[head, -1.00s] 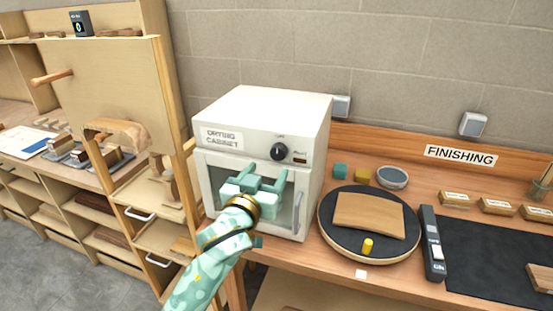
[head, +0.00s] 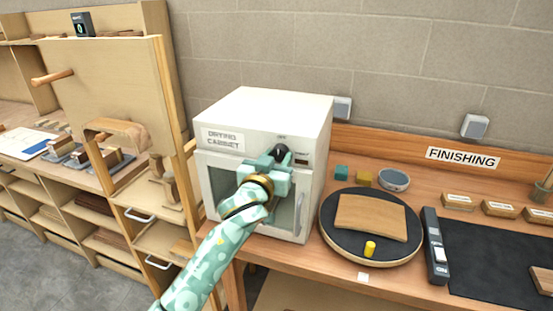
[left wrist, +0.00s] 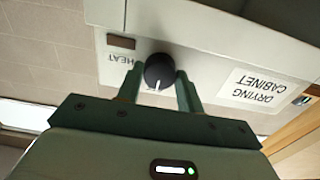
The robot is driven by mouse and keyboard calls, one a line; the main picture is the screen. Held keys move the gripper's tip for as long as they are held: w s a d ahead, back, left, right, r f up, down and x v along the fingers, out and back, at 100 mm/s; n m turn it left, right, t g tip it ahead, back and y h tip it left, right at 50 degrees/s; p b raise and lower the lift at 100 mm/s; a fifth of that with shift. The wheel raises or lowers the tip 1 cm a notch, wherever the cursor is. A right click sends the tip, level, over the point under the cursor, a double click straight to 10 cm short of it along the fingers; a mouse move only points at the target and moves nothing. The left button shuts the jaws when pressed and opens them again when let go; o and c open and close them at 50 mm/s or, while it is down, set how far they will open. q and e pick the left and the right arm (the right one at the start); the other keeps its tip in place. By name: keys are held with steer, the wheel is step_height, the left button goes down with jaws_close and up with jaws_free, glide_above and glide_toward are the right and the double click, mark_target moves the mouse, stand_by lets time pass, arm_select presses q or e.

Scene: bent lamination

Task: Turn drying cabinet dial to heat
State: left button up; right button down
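The white drying cabinet (head: 225,170) stands on the wooden bench, its door closed. Its black round dial (head: 281,150) is on the upper front panel. In the left wrist view, which is upside down, the dial (left wrist: 160,70) has a white mark pointing down the picture, and the HEAT label (left wrist: 119,59) is to its left. My left gripper (head: 275,158) is at the dial. In the left wrist view its open fingers (left wrist: 159,88) stand on either side of the dial, with a small gap showing on each side. My right gripper is out of view.
A dark turntable (head: 333,234) with a curved wooden piece stands right of the cabinet. Small blocks and a grey bowl (head: 394,180) lie behind it. The cabinet's door handle (head: 298,214) is below the dial.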

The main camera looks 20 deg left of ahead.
arm_select(q)
steer(key=m+p, duration=0.1)
steer(key=p, duration=0.1)
steer(key=m+p, duration=0.1)
steer(key=m, duration=0.1)
steer(key=shift+r+m+p, duration=0.25)
steer(key=shift+m+p, duration=0.05)
steer(key=shift+p, duration=0.05)
steer(key=m+p, duration=0.2)
steer(key=shift+m, duration=0.4)
steer(key=m+p, duration=0.1)
steer(key=m, duration=0.1)
steer(key=shift+f+m, duration=0.1)
steer(key=shift+m, duration=0.2)
steer(key=m+p, duration=0.2)
steer(key=m, duration=0.2)
steer(key=shift+m, duration=0.3)
steer(key=m+p, duration=0.1)
steer(key=m, duration=0.3)
steer(key=shift+f, duration=0.1)
steer(key=shift+m+p, duration=0.3)
